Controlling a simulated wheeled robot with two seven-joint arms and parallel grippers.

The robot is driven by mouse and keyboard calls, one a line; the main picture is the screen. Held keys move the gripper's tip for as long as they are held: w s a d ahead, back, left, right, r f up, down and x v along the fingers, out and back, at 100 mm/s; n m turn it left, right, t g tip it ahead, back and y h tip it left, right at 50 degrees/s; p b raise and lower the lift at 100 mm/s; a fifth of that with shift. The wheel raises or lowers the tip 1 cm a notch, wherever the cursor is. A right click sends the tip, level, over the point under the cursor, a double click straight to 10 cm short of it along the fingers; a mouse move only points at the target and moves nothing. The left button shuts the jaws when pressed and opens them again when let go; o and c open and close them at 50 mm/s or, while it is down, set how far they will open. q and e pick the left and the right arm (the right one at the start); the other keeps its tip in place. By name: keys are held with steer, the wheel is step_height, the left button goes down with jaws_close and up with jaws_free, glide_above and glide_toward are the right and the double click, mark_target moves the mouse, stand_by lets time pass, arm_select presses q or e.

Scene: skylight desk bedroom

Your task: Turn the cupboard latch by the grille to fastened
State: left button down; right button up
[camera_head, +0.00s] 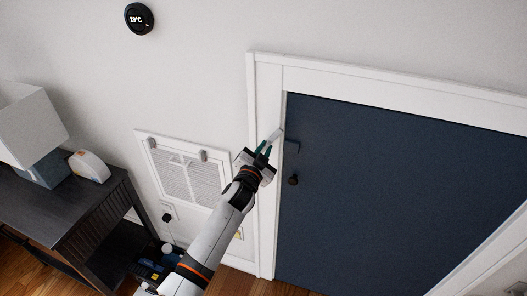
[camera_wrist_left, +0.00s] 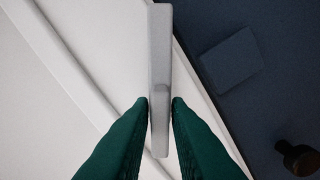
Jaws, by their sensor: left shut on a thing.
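The latch (camera_head: 275,135) is a pale grey bar on the white door frame, left of the dark blue cupboard door (camera_head: 390,200). In the head view it slants up to the right, toward the door's edge. My left gripper (camera_head: 265,149) is shut on it. In the left wrist view, the green fingers (camera_wrist_left: 160,108) press either side of the latch bar (camera_wrist_left: 160,50) near its lower end. A dark blue block (camera_wrist_left: 228,60) sits on the door, apart from the bar; it also shows in the head view (camera_head: 292,146). My right gripper is out of view.
A dark round knob (camera_head: 293,180) sits on the door below the block. The white wall grille (camera_head: 188,178) is left of the frame. A dark cabinet (camera_head: 75,215) with a lamp (camera_head: 28,125) stands at far left. A round thermostat (camera_head: 139,18) hangs above.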

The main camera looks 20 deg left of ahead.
arm_select(q)
steer(key=m+b, duration=0.1)
steer(key=m, duration=0.5)
steer(key=shift+f+m, duration=0.15)
steer(key=shift+m, duration=0.15)
steer(key=m, duration=0.4)
steer(key=shift+f+m, duration=0.1)
steer(key=shift+m, duration=0.2)
steer(key=c, duration=1.5)
jaws_free()
steer(key=shift+d, duration=0.1)
steer(key=s, duration=0.4)
steer(key=s+b, duration=0.1)
steer(key=s, duration=0.7)
steer(key=shift+a, duration=0.25)
